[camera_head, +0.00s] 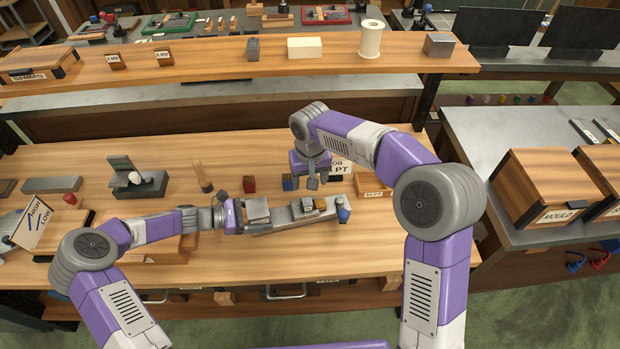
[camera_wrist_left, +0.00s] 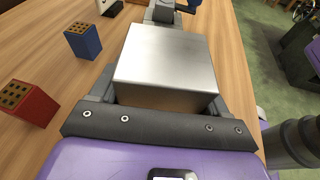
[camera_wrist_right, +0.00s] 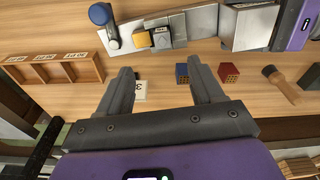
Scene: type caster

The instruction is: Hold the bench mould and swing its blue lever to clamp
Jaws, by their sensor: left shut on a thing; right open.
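The bench mould (camera_head: 290,216) lies on the wooden bench, a long grey metal body with a square block at its left end. My left gripper (camera_head: 243,215) is shut on that block (camera_wrist_left: 165,55). The blue lever (camera_head: 343,213) is at the mould's right end; its rounded blue knob shows clearly in the right wrist view (camera_wrist_right: 100,13), on a grey arm. A small yellow piece (camera_wrist_right: 141,40) sits on the mould near the lever. My right gripper (camera_wrist_right: 164,85) is open and empty; in the head view it points down behind the mould, apart from the lever.
A blue holed block (camera_wrist_left: 83,40) and a red holed block (camera_wrist_left: 28,103) stand behind the mould. A brush (camera_wrist_right: 280,83) lies beside them. A wooden compartment tray (camera_wrist_right: 55,72) is near the lever end.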

